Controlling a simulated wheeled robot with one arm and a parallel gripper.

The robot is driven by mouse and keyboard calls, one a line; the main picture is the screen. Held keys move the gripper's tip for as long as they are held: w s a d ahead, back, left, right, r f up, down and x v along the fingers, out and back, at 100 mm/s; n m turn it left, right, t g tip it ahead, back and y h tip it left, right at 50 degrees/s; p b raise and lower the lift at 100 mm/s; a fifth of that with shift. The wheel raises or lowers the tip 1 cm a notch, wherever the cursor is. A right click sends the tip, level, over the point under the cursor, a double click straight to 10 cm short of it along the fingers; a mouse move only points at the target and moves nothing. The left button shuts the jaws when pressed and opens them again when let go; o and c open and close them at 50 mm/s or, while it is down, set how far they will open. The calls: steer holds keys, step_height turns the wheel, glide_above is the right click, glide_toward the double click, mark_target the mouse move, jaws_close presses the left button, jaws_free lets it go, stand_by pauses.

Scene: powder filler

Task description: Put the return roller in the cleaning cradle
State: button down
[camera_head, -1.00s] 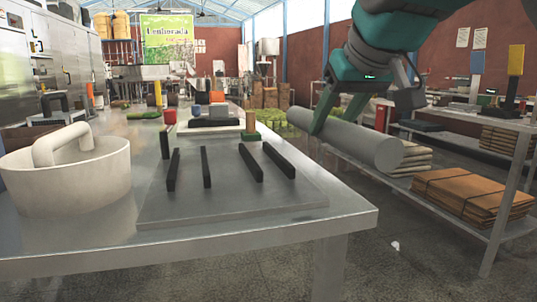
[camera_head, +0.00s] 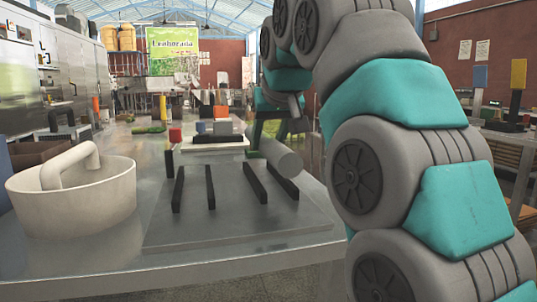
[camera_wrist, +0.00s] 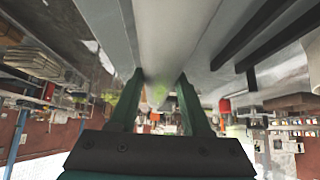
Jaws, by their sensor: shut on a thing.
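The return roller is a plain grey cylinder (camera_head: 280,157), held level by my gripper (camera_head: 262,135) near the right edge of the table. The fingers of my gripper also show in the wrist view (camera_wrist: 160,90), shut on the roller (camera_wrist: 170,35), which extends away between them. The cleaning cradle appears to be the flat grey plate (camera_head: 225,228) with black upright bars (camera_head: 210,188) on the table. My arm hides part of the table's right side.
A white round tub with a handle (camera_head: 85,200) stands left of the plate. A white tray (camera_head: 212,146) with dark and coloured blocks is behind it. The table's front edge is clear.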

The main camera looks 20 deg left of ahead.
steer(key=shift+f, duration=1.7)
steer(key=shift+f+b, duration=0.5)
steer(key=shift+f, duration=0.15)
steer(key=shift+c, duration=1.8)
jaws_free()
steer(key=shift+r, duration=0.1)
steer(key=shift+a+r+p, duration=0.1)
steer(key=shift+r+p, duration=0.2)
steer(key=v, duration=1)
steer(key=shift+r, duration=0.45)
steer(key=shift+p+v, duration=0.35)
steer(key=shift+v, duration=0.5)
